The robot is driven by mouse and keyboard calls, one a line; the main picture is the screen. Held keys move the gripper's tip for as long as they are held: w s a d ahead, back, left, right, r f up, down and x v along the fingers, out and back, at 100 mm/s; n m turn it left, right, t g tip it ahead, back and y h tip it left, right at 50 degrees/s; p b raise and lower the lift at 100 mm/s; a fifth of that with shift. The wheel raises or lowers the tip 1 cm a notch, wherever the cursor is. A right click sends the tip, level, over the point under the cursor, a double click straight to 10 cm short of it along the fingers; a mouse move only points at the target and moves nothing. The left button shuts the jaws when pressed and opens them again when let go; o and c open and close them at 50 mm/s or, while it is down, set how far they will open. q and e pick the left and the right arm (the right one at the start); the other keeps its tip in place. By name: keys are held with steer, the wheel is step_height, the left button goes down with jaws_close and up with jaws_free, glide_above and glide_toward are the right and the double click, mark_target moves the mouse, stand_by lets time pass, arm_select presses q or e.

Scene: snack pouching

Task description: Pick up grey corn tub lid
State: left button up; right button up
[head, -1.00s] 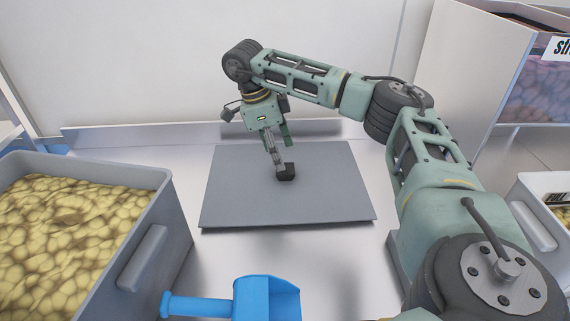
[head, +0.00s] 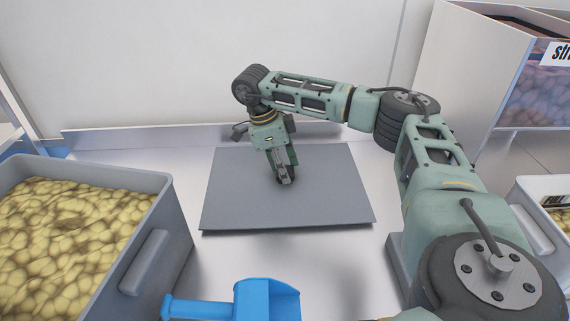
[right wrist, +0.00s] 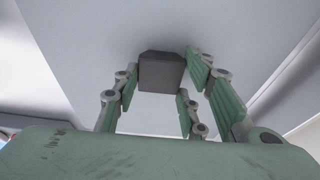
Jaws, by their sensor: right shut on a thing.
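The grey corn tub lid (head: 325,200) is a flat rectangular plate at the middle of the steel counter in the head view. It also fills the background of the right wrist view (right wrist: 95,35). Its dark block handle (right wrist: 160,72) stands between the fingers of my right gripper there. My right gripper (head: 283,178) points down at the lid's middle and is shut on the handle, which it mostly hides in the head view. I cannot tell whether the lid rests on the counter or is slightly raised. My left gripper is not in view.
An open grey tub (head: 152,208) full of yellow corn-like pieces stands at the left. A blue scoop (head: 266,298) lies at the front. Another bin (head: 532,188) is at the right edge, with a labelled container (head: 535,95) behind it. A wall closes the back.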

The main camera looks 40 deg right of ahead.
jaws_close()
